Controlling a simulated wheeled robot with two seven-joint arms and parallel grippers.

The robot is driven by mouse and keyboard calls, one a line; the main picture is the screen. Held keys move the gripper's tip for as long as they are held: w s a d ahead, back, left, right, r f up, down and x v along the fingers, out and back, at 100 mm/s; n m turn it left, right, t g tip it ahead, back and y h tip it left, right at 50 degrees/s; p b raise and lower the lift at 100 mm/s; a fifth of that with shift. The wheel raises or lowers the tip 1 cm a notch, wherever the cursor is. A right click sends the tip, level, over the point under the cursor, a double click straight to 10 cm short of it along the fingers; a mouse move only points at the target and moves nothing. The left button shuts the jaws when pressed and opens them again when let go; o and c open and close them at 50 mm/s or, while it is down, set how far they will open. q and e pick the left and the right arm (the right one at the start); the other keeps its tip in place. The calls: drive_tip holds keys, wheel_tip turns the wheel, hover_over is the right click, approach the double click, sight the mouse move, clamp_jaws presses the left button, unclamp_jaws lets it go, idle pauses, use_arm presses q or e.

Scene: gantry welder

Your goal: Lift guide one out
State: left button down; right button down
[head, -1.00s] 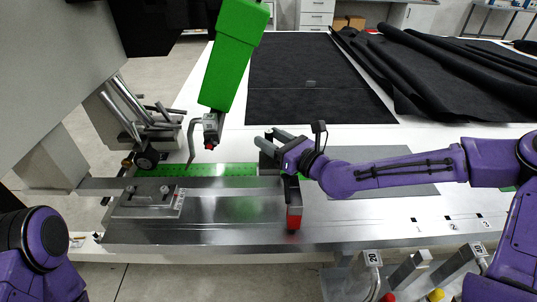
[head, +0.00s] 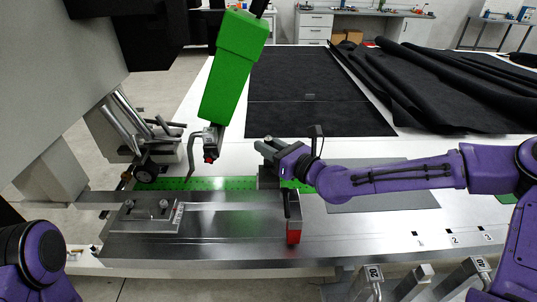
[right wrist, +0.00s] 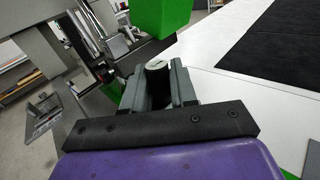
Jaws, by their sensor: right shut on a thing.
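My right gripper (head: 270,148) is above the metal bed, its fingers pointing left in the head view. In the right wrist view the right gripper (right wrist: 159,82) is shut around a grey round post with a pale top (right wrist: 157,67), which I take to be guide one. The post's lower part is hidden by the fingers. A dark block (head: 268,178) stands just below the fingers; I cannot tell whether it is joined to the post. My left gripper is out of view.
A green machine part (head: 233,75) with a bent metal lever hangs left of the right gripper. A clamped steel plate (head: 148,213) lies at left. Numbered holders (head: 373,275) line the front edge. Black fabric (head: 310,95) covers the table behind.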

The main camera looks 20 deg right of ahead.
wheel_tip(320, 180, up, 15)
drive_tip(key=w, duration=0.1)
drive_tip(key=s+a+r, duration=0.1)
drive_tip(key=s, duration=0.5)
drive_tip(key=s+a+r, duration=0.1)
drive_tip(key=s+a, duration=0.1)
drive_tip(key=s, duration=0.5)
drive_tip(key=shift+a+p, duration=0.25)
drive_tip(key=shift+p, duration=0.2)
